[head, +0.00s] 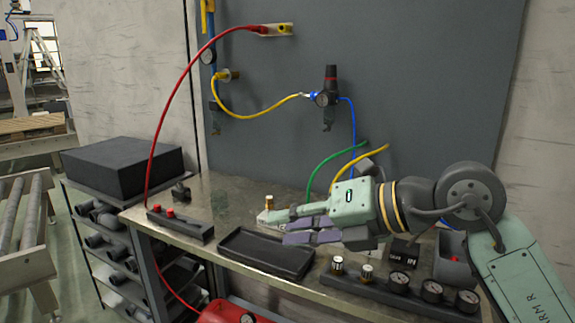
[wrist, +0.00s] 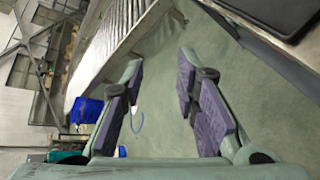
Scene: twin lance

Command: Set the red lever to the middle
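Two small red pieces stand on a dark block (head: 180,225) at the left of the bench in the head view. One red piece (head: 170,213) is at the middle left and the other (head: 156,207) is nearer the block's left end. They are too small to tell which is the red lever or how it is set. My gripper (head: 283,227) is over the bench, pointing left, well to the right of that block. In the wrist view my gripper (wrist: 161,60) is open and empty, its two fingers wide apart. The block does not show there.
A shallow black tray (head: 265,252) lies below my gripper. A row of gauges and knobs (head: 399,281) stands at the front right. A red hose (head: 157,140) arches up from the red pieces' block to the wall panel. A small brass fitting (head: 269,201) is behind my fingers.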

